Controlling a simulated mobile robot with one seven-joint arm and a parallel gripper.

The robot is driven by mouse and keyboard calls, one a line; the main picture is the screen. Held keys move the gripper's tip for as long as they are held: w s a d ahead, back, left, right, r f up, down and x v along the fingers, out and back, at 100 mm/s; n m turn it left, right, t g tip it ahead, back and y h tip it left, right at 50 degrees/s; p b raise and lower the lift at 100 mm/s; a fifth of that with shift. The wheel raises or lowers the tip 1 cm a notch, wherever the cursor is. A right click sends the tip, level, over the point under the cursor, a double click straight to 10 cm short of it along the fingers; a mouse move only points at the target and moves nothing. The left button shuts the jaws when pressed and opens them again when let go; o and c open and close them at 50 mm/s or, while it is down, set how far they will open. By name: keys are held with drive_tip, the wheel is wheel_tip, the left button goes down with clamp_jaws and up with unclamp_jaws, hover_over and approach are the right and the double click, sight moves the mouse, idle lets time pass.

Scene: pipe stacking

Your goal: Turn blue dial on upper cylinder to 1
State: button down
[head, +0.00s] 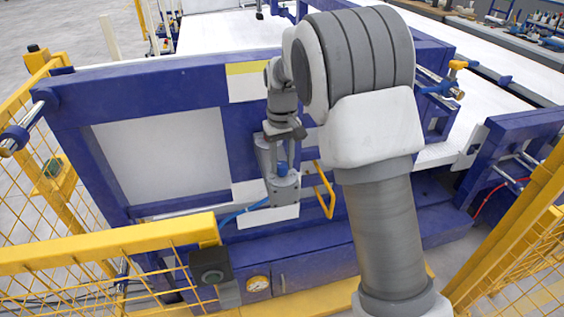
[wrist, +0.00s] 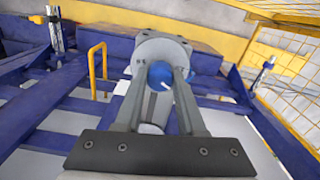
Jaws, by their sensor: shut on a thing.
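The blue dial (wrist: 159,75) sits between the two fingers of my gripper (wrist: 160,72) in the wrist view. My gripper is shut on it, one finger at each side. A small white mark shows on its lower right edge, but no number is readable. The dial is on a grey cylinder unit (wrist: 158,46) with a rounded end, which also shows in the head view (head: 283,191) on the blue frame. In the head view my gripper (head: 282,165) is at this unit, and the dial itself is hidden behind my wrist and fingers.
A yellow handle (head: 325,190) stands out just right of the unit. A yellow rail (head: 110,245) with mesh fencing is at the front left, and more yellow fencing is at the right. A blue hose (head: 240,213) runs left of the unit's lower end.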

sight(282, 164)
drive_tip(key=n, duration=0.3)
drive_tip(key=shift+n, duration=2.5)
drive_tip(key=c, duration=0.5)
unclamp_jaws()
drive_tip(key=shift+r, duration=0.1)
wheel_tip(282, 164, up, 17)
drive_tip(key=shift+r, duration=0.15)
